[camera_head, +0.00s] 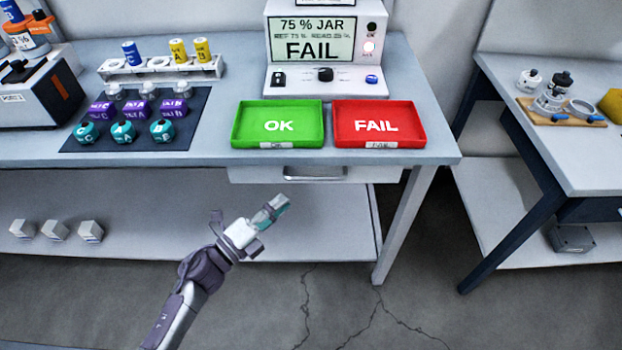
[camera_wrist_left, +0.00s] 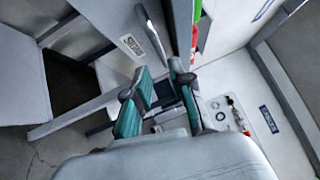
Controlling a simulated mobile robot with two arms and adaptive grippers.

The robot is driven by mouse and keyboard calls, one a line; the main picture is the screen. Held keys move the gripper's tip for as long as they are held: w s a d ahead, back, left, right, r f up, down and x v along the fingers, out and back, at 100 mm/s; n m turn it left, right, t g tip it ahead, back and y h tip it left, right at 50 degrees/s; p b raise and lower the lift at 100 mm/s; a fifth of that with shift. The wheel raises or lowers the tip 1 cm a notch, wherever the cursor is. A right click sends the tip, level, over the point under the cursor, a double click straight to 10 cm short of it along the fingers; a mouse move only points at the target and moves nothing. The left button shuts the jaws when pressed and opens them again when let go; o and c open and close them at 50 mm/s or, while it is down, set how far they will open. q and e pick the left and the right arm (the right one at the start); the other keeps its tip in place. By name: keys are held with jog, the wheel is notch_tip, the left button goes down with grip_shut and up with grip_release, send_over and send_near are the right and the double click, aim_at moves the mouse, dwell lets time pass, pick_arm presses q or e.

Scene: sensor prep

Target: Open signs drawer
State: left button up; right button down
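The drawer (camera_head: 245,175) sits under the front edge of the workbench, below the green and red trays. Its front looks flush with the bench, so it appears closed. Its grey bar handle (camera_head: 314,173) also shows in the left wrist view (camera_wrist_left: 152,32), beside a small label plate (camera_wrist_left: 131,46) whose text is hard to read. My left gripper (camera_head: 278,204) is in front of and below the drawer, apart from the handle. In the left wrist view its teal-padded fingers (camera_wrist_left: 160,72) stand apart with nothing held between them. My right gripper is out of view.
The green OK tray (camera_head: 250,140) and red FAIL tray (camera_head: 407,115) lie on the bench above the drawer. A lower shelf (camera_head: 150,215) and a bench leg (camera_head: 402,225) are near the arm. The floor in front is clear.

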aim_at(311, 178)
pick_arm(q)
jog(key=x, duration=1)
jog(key=shift+w+d+b, duration=0.1)
jog(key=shift+w+b, duration=0.05)
jog(key=shift+b, duration=0.25)
grip_shut()
